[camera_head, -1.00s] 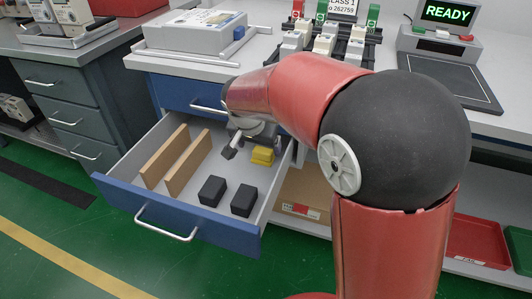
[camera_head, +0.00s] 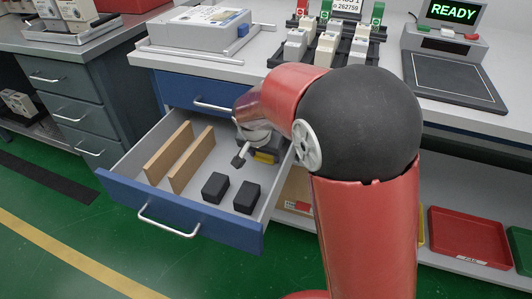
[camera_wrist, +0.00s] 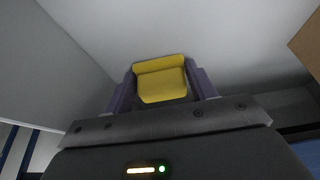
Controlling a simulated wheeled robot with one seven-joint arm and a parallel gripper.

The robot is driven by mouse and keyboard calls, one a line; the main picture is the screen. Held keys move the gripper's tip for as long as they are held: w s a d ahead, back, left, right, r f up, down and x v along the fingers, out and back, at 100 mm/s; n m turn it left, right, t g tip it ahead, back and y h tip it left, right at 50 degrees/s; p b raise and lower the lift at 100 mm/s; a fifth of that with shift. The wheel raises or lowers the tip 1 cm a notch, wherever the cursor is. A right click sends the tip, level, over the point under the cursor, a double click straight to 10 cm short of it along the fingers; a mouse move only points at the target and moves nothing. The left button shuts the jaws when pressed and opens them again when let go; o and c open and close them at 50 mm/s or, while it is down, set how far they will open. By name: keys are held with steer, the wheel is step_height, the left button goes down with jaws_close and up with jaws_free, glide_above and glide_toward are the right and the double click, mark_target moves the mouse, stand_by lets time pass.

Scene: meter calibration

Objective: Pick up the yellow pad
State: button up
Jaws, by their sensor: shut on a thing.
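The yellow pad (camera_head: 265,157) is in the open drawer, towards its back right corner. It is partly hidden behind my gripper and arm in the head view. In the wrist view the yellow pad (camera_wrist: 161,79) sits between the two purple-grey fingers of my gripper (camera_wrist: 162,88), one finger against each side. My gripper is shut on the pad. In the head view my gripper (camera_head: 255,150) is low inside the drawer. I cannot tell whether the pad touches the drawer floor.
The drawer (camera_head: 165,215) is pulled out. Two black blocks (camera_head: 215,188) (camera_head: 247,197) lie near its front, and two wooden dividers (camera_head: 191,160) stand at its left. The worktop above holds a scale (camera_head: 452,80) and meters. A red tray (camera_head: 470,238) is on the lower shelf.

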steer(key=shift+c, duration=0.7)
steer(key=shift+r, duration=0.1)
steer(key=shift+r, duration=0.2)
steer(key=s+a, duration=0.1)
steer(key=s, duration=0.1)
steer(key=s+b, duration=0.1)
steer(key=s, duration=0.1)
steer(key=s+a, duration=0.1)
steer(key=s, duration=0.2)
steer(key=shift+a+r, duration=0.25)
steer(key=shift+a, duration=0.1)
step_height(320, 180, up, 14)
steer(key=shift+s+p, duration=0.25)
steer(key=shift+p, duration=0.1)
